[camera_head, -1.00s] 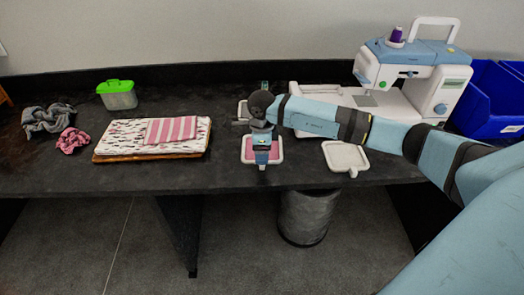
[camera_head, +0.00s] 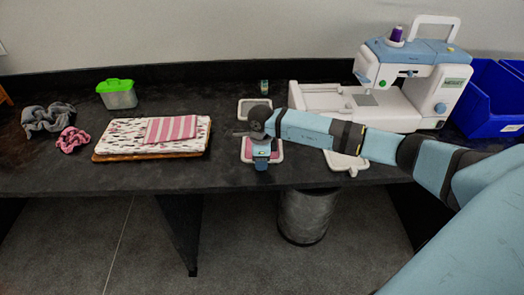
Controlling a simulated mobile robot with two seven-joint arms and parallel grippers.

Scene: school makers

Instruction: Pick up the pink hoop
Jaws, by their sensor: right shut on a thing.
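The pink hoop (camera_head: 247,149) is a small square frame with a pale rim and pink fabric inside. It lies near the table's front edge, left of the sewing machine. My right gripper (camera_head: 261,163) comes down over its middle and front edge, and is shut on it. The gripper and wrist hide the hoop's centre and most of its handle. The hoop still appears to lie flat at table height; I cannot tell if there is a gap under it. My left gripper is not in view.
A pale hoop (camera_head: 246,106) lies behind my wrist, and another (camera_head: 344,161) is partly under my forearm. The sewing machine (camera_head: 425,80) and blue bins (camera_head: 487,100) stand right.

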